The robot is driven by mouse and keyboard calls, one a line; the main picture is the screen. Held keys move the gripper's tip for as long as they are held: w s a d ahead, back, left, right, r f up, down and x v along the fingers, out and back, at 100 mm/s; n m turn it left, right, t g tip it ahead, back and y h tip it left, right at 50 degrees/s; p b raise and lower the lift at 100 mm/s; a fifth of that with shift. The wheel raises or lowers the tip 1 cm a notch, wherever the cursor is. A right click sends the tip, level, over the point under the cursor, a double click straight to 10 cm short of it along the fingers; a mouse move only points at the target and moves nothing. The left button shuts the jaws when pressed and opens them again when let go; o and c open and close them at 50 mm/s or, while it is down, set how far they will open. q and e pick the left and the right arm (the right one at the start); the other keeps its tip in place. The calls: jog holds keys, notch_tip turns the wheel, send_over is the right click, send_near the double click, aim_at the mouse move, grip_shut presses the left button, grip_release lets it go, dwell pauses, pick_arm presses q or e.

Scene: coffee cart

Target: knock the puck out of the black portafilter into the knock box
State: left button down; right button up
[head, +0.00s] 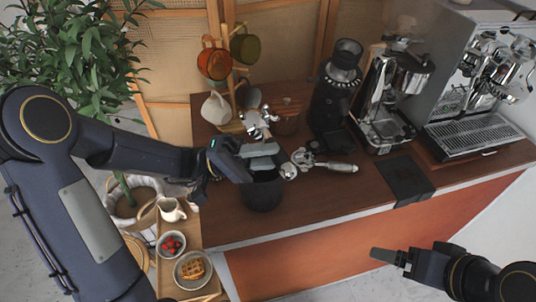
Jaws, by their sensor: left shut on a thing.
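My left gripper (260,156) reaches in over the counter and is shut. It holds the black portafilter, whose silver metal head (259,122) shows just beyond the fingers. The fingers hide most of its handle, and I cannot see the puck. The knock box (262,193), a dark round bin, stands at the counter's front edge directly below the fingers in the picture; they cover part of its mouth. My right gripper (386,256) is at the lower right, in front of the counter, away from these things. Its fingers overlap in this view, so its opening is unclear.
Another portafilter (325,164) with a pale handle lies right of the knock box. A mug tree (229,65), a white jug (215,108) and a grinder (336,92) stand behind. The espresso machine (478,90) and a black mat (405,178) are at right. A wooden tray (183,238) holds food at lower left.

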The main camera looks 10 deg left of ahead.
notch_tip(320, 180, down, 6)
jog(key=b, duration=0.6)
jog(key=shift+s+f, duration=0.2)
jog(key=shift+s, duration=0.25)
jog(key=shift+w+r+p, duration=0.25)
jog(key=shift+r+p, duration=0.45)
jog(key=shift+r, duration=0.05)
jog(key=shift+r, duration=0.1)
